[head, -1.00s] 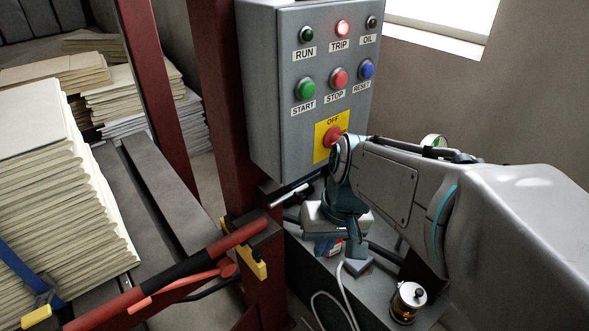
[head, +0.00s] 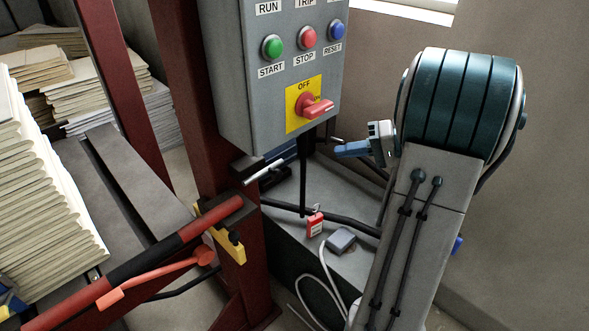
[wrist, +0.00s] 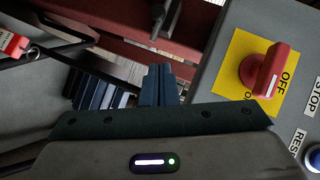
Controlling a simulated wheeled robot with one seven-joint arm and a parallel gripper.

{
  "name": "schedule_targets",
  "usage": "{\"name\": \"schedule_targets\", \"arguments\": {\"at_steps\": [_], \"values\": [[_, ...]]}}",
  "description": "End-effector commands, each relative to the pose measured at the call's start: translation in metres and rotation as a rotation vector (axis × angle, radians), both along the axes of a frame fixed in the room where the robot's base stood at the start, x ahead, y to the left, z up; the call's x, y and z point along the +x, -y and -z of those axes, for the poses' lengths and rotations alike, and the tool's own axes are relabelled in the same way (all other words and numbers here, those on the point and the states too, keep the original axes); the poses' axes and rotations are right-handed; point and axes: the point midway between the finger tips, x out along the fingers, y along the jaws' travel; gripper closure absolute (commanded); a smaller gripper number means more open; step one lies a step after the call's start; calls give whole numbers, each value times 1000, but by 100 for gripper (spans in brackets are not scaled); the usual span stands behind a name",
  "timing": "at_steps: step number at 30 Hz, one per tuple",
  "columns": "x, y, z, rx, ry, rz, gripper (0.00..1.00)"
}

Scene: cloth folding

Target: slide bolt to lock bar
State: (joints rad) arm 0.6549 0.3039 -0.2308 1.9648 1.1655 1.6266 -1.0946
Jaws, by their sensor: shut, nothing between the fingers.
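The bar (head: 125,268), red with a black sleeve, slants across the lower left of the head view up to the red post. A bright metal rod (head: 264,172), which looks like the bolt, lies beside a dark block on the post, below the control box. My gripper (head: 345,149) is to the right of the rod and apart from it, beneath the box's lower right corner. Its blue fingers point left and are shut and empty. They also show in the wrist view (wrist: 158,84). I cannot tell whether the rod shows in the wrist view.
The grey control box (head: 228,90) has a red rotary switch (head: 317,107) just above my fingers. A yellow bracket (head: 232,250) is on the post. Pale stacked sheets (head: 35,190) fill the left.

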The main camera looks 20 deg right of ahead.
Motion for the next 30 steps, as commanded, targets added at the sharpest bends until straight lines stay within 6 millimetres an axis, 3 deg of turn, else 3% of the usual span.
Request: {"name": "schedule_targets", "arguments": {"at_steps": [4, 15, 20, 30], "values": [[1, 6, 0, 6, 21, 10, 100], [4, 1, 1, 7, 18, 7, 100], [15, -18, 8, 8, 17, 5, 100], [52, -76, 31, 7, 15, 5, 100]]}}
